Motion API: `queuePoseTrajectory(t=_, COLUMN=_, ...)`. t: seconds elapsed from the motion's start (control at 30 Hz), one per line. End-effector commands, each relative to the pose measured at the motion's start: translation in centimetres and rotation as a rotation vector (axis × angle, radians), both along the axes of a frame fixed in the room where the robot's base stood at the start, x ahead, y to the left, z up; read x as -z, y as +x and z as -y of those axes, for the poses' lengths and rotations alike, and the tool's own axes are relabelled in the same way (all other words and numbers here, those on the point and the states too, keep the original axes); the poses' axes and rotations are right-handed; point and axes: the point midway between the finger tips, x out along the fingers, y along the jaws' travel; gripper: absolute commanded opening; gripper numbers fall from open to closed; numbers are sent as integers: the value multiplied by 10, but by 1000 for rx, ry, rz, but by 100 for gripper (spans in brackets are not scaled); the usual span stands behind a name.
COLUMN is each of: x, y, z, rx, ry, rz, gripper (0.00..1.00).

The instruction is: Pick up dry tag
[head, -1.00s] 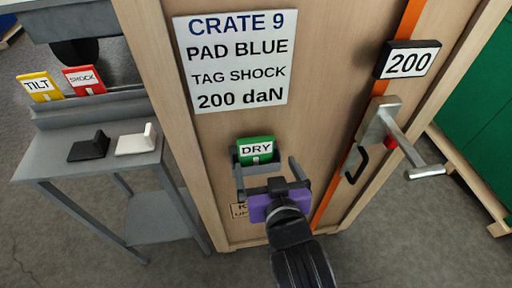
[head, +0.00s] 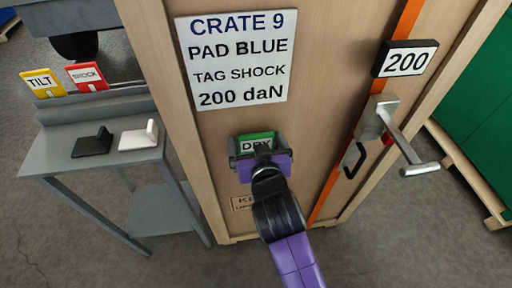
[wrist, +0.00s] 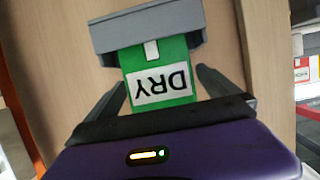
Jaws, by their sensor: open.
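The dry tag (head: 257,138) is green with a white DRY label. It sits in a grey holder on the face of the wooden crate, under the sign. In the wrist view the dry tag (wrist: 160,86) appears upside down, its far end in the grey holder (wrist: 146,30). My gripper (head: 260,148) is at the tag and hides its lower part in the head view. In the wrist view the open fingers of my gripper (wrist: 162,88) stand on either side of the tag, with a visible gap on each side.
A sign (head: 233,60) reads CRATE 9, PAD BLUE, TAG SHOCK, 200 daN. A metal lever (head: 400,135) juts out at the right. A grey stand (head: 60,160) at the left holds a yellow TILT tag (head: 42,84), a red SHOCK tag (head: 87,77), and black and white brackets.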

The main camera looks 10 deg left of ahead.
Motion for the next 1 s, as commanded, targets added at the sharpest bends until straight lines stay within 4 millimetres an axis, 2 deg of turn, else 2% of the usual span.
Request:
queuePoseTrajectory(t=0.13, x=0, y=0, z=0, rx=0, ry=0, rz=0, gripper=98)
queuePoseTrajectory(t=0.4, x=0, y=0, z=0, rx=0, ry=0, rz=0, gripper=45)
queuePoseTrajectory(t=0.43, x=0, y=0, z=0, rx=0, ry=0, rz=0, gripper=42)
queuePoseTrajectory(t=0.77, x=-2, y=-1, z=1, rx=0, ry=1, rz=1, gripper=42)
queuePoseTrajectory(t=0.87, x=-7, y=-4, z=1, rx=0, ry=2, rz=3, gripper=42)
queuePoseTrajectory(t=1.0, x=-25, y=-4, z=1, rx=-1, ry=3, rz=4, gripper=42)
